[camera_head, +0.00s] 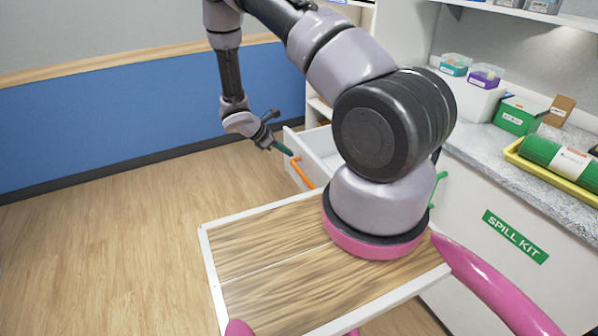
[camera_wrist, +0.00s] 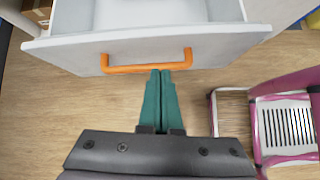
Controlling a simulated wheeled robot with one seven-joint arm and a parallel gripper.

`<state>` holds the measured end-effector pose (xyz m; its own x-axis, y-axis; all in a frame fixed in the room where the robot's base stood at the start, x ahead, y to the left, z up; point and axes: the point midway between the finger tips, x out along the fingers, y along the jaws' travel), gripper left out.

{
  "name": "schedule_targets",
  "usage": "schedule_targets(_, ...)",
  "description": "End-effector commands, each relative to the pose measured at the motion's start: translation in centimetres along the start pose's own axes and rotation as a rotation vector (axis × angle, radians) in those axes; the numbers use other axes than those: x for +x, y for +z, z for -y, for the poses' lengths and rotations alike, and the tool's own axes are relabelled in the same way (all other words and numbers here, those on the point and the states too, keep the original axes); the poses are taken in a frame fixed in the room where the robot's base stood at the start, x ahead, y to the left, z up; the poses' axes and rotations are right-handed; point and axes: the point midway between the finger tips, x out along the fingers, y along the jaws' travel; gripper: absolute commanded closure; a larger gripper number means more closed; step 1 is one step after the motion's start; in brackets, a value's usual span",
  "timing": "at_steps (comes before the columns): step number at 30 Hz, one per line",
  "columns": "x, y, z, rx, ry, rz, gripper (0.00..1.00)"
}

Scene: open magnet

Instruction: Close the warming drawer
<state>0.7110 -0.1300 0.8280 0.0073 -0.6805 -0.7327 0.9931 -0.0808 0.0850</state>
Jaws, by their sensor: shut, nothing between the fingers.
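The open drawer (camera_head: 318,148) is white with an orange bar handle (camera_head: 301,174), partly hidden behind my arm in the head view. In the wrist view the drawer front (camera_wrist: 220,52) and its orange handle (camera_wrist: 146,68) lie just ahead, and the inside of the drawer looks empty. My gripper (camera_head: 288,152) has teal fingers and is shut and empty. In the wrist view its fingertips (camera_wrist: 160,73) are at the middle of the handle; I cannot tell whether they touch it.
A counter (camera_head: 490,150) at the right holds boxes and a green roll in a yellow tray (camera_head: 525,162). Below it is a white cabinet with a SPILL KIT label (camera_head: 515,237). The wooden floor (camera_head: 120,230) at the left is clear, up to a blue wall panel (camera_head: 100,110).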

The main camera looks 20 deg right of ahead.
Motion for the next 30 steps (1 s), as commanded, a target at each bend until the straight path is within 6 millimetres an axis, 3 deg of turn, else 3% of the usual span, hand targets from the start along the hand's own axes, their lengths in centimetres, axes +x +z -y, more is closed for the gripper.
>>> schedule_targets(3,2.5,-1.9,0.8,-0.099,0.011,0.026,1.0)
schedule_targets(9,4.1,-2.6,1.1,-0.146,0.018,0.038,1.0)
schedule_targets(14,6.4,-2.5,1.1,-0.145,0.016,0.038,1.0)
schedule_targets(24,13.6,-2.3,1.0,-0.142,0.016,0.037,1.0)
schedule_targets(30,15.4,-0.2,0.6,-0.14,0.018,0.036,1.0)
